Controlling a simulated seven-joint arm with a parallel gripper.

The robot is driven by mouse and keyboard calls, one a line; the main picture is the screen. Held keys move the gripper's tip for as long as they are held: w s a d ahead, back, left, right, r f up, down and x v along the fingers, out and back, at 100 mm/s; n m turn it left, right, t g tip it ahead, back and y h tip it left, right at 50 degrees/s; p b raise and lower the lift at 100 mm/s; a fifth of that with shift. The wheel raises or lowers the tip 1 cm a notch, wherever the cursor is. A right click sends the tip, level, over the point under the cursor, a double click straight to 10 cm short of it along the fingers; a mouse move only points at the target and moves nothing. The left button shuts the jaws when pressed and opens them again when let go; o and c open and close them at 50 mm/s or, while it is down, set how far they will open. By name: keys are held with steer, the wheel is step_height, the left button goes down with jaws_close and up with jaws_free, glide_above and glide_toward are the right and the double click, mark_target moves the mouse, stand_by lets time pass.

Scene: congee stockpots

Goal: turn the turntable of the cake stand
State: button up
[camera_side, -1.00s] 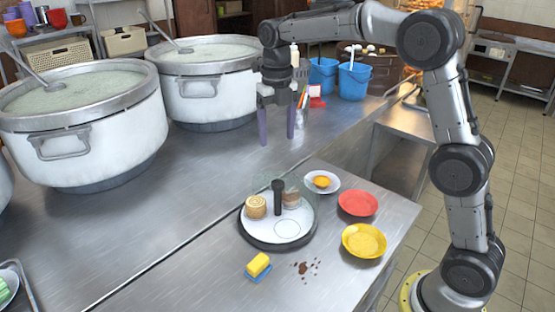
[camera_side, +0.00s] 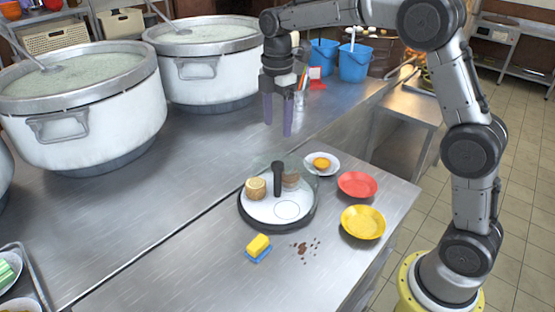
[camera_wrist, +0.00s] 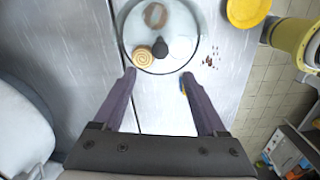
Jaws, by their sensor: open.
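The cake stand's turntable (camera_side: 262,213) is a round white plate with a dark rim, on the near steel counter. A black post (camera_side: 278,180) stands at its middle. A beige swirl roll (camera_side: 256,188) sits on its left side; a brown cake piece (camera_side: 290,177) sits at the back behind a clear curved cover. An empty outlined circle (camera_side: 287,210) is at the front right. My gripper (camera_side: 278,128) is open and empty, pointing down, above and behind the stand. In the wrist view my gripper (camera_wrist: 158,74) has its fingers apart, with the turntable (camera_wrist: 195,22) beyond the fingertips.
A yellow-and-blue sponge (camera_side: 258,248) and brown crumbs (camera_side: 305,250) lie in front. A yellow plate (camera_side: 363,222), a red plate (camera_side: 357,185) and a white dish with an orange item (camera_side: 321,163) stand right. Large stockpots (camera_side: 80,105) fill the left. Counter between pots and stand is clear.

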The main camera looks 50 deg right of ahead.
mark_target(278, 164)
step_height(278, 164, down, 12)
steer(key=shift+r, duration=0.1)
steer(key=shift+c, duration=0.2)
jaws_close()
stand_by(0.4)
stand_by(1.1)
